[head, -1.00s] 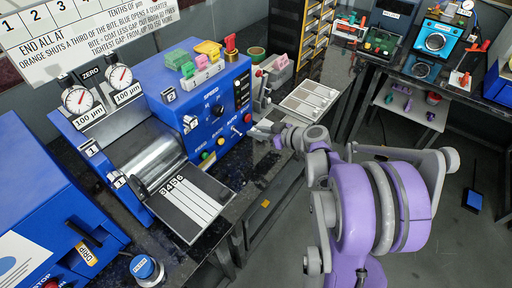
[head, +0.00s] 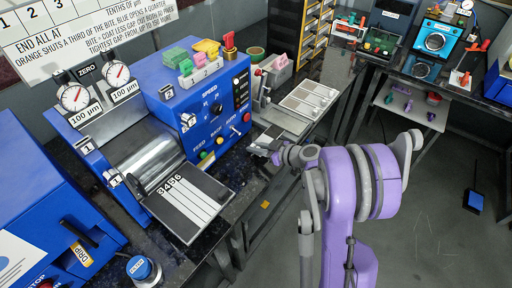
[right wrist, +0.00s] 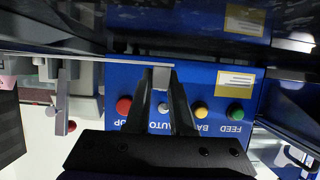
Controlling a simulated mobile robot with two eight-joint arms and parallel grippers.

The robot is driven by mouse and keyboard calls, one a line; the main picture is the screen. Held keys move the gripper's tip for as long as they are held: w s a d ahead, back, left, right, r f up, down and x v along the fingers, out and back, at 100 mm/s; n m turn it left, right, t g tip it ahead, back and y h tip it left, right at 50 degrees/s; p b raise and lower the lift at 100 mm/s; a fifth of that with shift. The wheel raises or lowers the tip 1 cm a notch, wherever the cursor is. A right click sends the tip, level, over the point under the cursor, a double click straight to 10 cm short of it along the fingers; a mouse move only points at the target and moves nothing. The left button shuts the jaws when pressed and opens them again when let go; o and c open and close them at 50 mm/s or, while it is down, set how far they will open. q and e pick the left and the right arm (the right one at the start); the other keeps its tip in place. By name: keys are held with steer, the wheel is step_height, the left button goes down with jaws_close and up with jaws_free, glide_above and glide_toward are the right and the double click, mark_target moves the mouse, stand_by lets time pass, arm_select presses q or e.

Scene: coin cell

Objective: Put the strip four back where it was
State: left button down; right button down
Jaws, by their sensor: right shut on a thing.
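My right gripper (head: 262,147) is beside the front right of the blue rolling machine (head: 205,105). In the right wrist view, its fingers (right wrist: 160,85) are shut on a thin grey strip (right wrist: 161,76), seen nearly edge-on. I cannot read a number on it. In the head view, the strip is small and partly hidden by the gripper. The machine's dark outfeed plate (head: 168,219) carries pale strips (head: 201,205) with number labels at their upper ends. A flat rack (head: 308,98) with pale panels lies to the right of the machine. My left gripper is out of view.
Coloured buttons and knobs (head: 220,141) on the machine's front are close to the right gripper. A blue button unit (head: 143,268) stands at the front left. Coloured blocks (head: 195,60) sit on top of the machine. The dark bench continues beyond the rack.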

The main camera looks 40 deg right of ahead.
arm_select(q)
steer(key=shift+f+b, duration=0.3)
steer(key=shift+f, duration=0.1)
arm_select(e)
steer(key=shift+f, duration=0.45)
steer(key=c, duration=0.8)
jaws_free()
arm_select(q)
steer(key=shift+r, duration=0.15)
arm_select(e)
steer(key=shift+r, duration=0.15)
